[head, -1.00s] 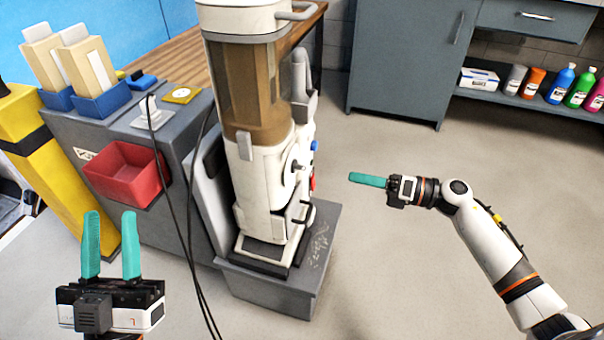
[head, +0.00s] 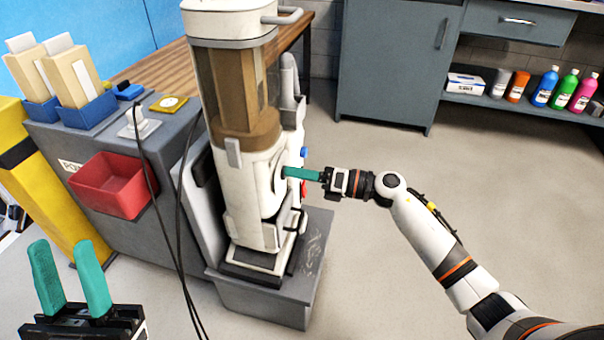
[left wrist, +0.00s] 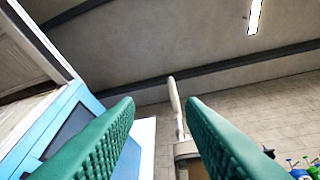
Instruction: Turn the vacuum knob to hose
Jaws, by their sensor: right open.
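The vacuum (head: 245,160) is white with a brown clear canister and stands upright on a grey platform. Its knob side faces right; the knob itself is hidden behind the teal fingers of my right gripper (head: 288,172). The right gripper is at the vacuum's side, seen edge-on, with its fingertips at or very near the knob's place; I cannot tell whether they touch it. It is open. My left gripper (head: 72,285) is open and empty at the lower left, away from the vacuum. Its two teal fingers also show apart in the left wrist view (left wrist: 160,130).
A red bin (head: 112,186) hangs on the grey cabinet left of the vacuum. Black cables (head: 160,215) hang in front of that cabinet. The grey platform (head: 265,300) juts out below the vacuum. Bottles (head: 563,90) stand on a far shelf. The floor at right is clear.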

